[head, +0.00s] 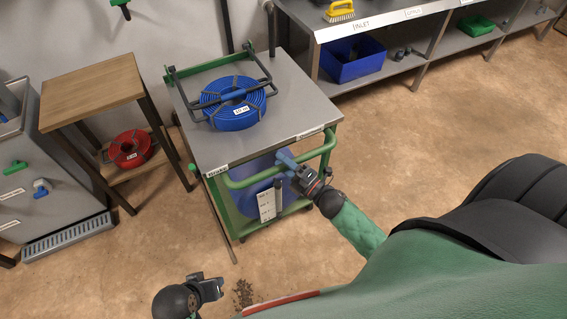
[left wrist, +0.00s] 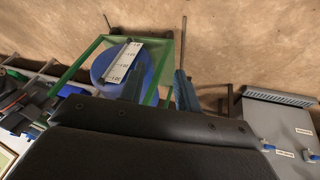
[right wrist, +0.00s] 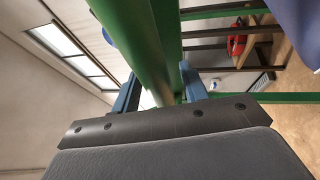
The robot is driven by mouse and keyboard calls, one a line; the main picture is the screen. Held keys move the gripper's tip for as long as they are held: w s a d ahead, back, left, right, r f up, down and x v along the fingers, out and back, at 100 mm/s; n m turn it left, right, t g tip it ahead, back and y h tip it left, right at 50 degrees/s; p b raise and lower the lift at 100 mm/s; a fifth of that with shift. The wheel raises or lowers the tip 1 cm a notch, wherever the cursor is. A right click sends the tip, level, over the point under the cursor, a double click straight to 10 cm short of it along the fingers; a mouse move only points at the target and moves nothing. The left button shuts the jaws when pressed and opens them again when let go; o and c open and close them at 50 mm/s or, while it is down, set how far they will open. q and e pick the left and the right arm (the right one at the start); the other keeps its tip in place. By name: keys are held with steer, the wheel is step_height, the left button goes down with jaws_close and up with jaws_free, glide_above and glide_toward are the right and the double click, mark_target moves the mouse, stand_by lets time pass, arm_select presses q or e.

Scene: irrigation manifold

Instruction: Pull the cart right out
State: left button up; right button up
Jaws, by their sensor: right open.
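The cart's green handle bar (head: 250,180) runs across the front, below the table edge. My right gripper (head: 287,160) is at the handle, right of its middle. In the right wrist view the green bar (right wrist: 150,45) passes between the open blue fingers (right wrist: 160,88). My left gripper (head: 217,286) is low at the front, apart from the cart. In the left wrist view its fingers (left wrist: 158,88) are apart and empty.
A blue hose reel (head: 234,104) lies on the grey table. A wooden stand (head: 92,90) with a red reel (head: 130,149) is to the left, beside a grey sink unit (head: 60,190). Shelving (head: 400,45) stands at the back right. The floor in front is open, with a dark dirt patch (head: 243,293).

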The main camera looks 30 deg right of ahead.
steer(key=shift+s+d+f, duration=0.2)
steer(key=shift+s+d, duration=0.05)
steer(key=shift+s, duration=0.2)
arm_select(q)
steer(key=shift+t, duration=0.3)
steer(key=x, duration=0.2)
steer(key=s+b+x, duration=0.1)
steer(key=x, duration=0.2)
steer(key=shift+f+b, duration=0.25)
steer(key=shift+b, duration=0.05)
arm_select(e)
steer(key=v, duration=0.6)
steer(key=shift+s+d, duration=0.15)
steer(key=shift+s, duration=0.2)
arm_select(q)
steer(key=shift+w+r, duration=0.1)
steer(key=shift+r, duration=0.05)
